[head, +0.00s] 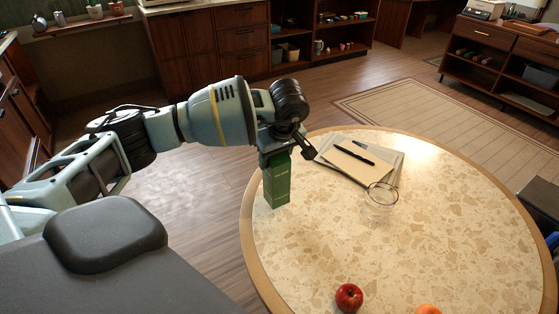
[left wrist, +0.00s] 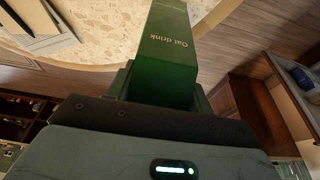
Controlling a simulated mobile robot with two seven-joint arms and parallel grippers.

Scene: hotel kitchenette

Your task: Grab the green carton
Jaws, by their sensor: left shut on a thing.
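The green carton (head: 277,182) is upright at the left edge area of the round table in the head view. In the left wrist view the carton (left wrist: 167,50) carries the words "Oat drink" and stands out from between the jaws. My left gripper (head: 276,155) comes from above and is shut on the carton's upper part. The fingers hide the carton's top. I cannot tell whether its base touches the table. My right gripper is not in view.
The round speckled table (head: 330,245) also holds a clear glass (head: 380,203), papers with a black pen (head: 355,155), a red apple (head: 349,297) and an orange fruit (head: 428,309). The table's middle right is clear. Wooden cabinets (head: 210,45) stand behind.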

